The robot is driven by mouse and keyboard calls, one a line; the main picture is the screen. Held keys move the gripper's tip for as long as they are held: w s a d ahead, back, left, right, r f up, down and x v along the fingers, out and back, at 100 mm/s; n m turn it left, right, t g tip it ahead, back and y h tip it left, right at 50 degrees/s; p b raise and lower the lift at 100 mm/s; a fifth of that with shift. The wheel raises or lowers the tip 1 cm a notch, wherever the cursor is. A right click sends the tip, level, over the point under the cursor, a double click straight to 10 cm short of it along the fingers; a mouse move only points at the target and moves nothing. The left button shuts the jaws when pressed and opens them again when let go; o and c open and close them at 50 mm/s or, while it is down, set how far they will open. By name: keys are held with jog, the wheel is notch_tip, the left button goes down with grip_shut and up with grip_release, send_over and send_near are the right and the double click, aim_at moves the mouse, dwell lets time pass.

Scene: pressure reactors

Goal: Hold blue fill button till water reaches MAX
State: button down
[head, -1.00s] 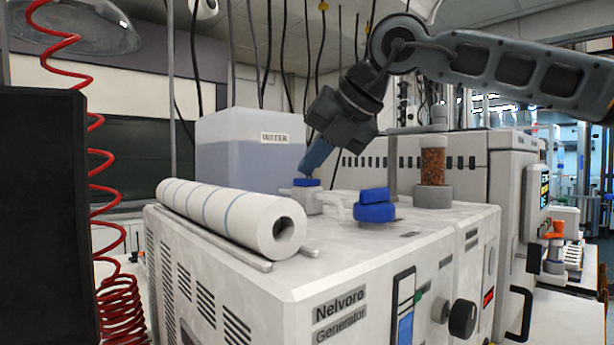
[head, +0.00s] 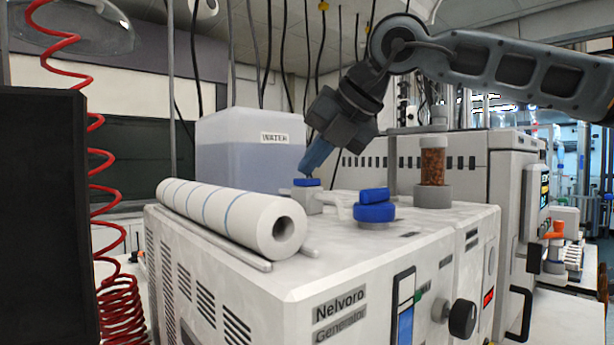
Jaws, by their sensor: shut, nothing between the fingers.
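The blue button (head: 307,182) sits on a small white block on top of the Nelvoro generator (head: 340,270). My gripper (head: 308,172) points down at it with shut fingers. The fingertips are at the button's top; I cannot tell whether they press it. The WATER tank (head: 245,160) behind is partly filled with bluish water.
A white roll (head: 230,215) lies on the generator's top, left of the button. A blue cap (head: 375,210) and a jar of brown grains (head: 433,165) stand to the right. A red coiled hose (head: 95,190) hangs at left, beside a dark panel (head: 45,220).

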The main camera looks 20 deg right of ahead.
jog(key=shift+r, duration=0.9)
jog(key=shift+r+p, duration=1.1)
jog(key=shift+r, duration=1.4)
